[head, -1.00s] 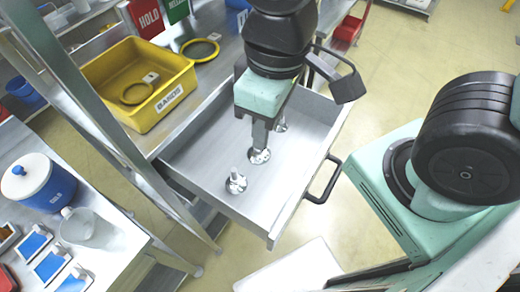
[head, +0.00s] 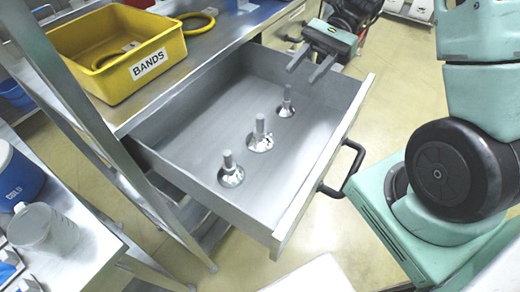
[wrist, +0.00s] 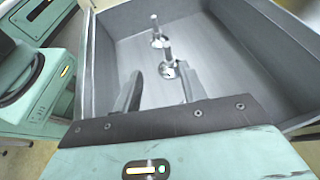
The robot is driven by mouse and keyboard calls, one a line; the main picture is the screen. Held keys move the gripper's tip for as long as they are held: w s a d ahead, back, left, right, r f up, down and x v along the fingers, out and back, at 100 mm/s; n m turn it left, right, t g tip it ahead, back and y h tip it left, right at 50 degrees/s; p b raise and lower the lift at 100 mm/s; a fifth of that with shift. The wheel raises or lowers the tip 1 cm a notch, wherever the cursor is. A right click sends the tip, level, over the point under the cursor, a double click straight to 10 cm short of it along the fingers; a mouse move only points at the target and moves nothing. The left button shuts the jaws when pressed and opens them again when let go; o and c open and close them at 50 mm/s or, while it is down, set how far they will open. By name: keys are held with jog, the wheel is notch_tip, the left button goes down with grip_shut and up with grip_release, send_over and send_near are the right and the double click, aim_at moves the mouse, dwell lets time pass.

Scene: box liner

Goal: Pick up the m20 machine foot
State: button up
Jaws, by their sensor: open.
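Three metal machine feet, each an upright stud on a round base, stand in a row in the open grey drawer (head: 190,125). In the head view there is a near foot (head: 230,172), a middle foot with a thicker stud (head: 260,138), and a far foot (head: 287,104). I cannot read which is the m20. My gripper (head: 302,73) is open and empty, above the drawer's far right part, beyond the far foot and apart from it.
A yellow BANDS bin (head: 118,52) and a yellow ring (head: 196,22) sit on the bench at left. A side table holds a clear jug (head: 42,230) and a blue container (head: 14,178).

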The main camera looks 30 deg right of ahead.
aim_at(263, 116)
jog(key=shift+m+t+y, duration=0.3)
jog(key=shift+m+y, duration=0.2)
jog(key=p+x, duration=0.2)
jog(key=x, duration=0.3)
jog(key=f+p+x, duration=0.1)
jog(key=p+x, duration=0.1)
jog(key=x, duration=0.3)
jog(key=shift+w+d, duration=0.15)
jog(key=shift+f+p+x, duration=0.2)
jog(key=shift+p+x, duration=0.55)
jog(key=shift+x, duration=0.8)
jog(key=shift+f+p+x, duration=0.15)
jog(key=shift+p+x, duration=0.6)
jog(key=shift+x, duration=0.8)
jog(key=shift+w+d, duration=0.1)
jog(key=shift+w, duration=0.15)
grip_shut()
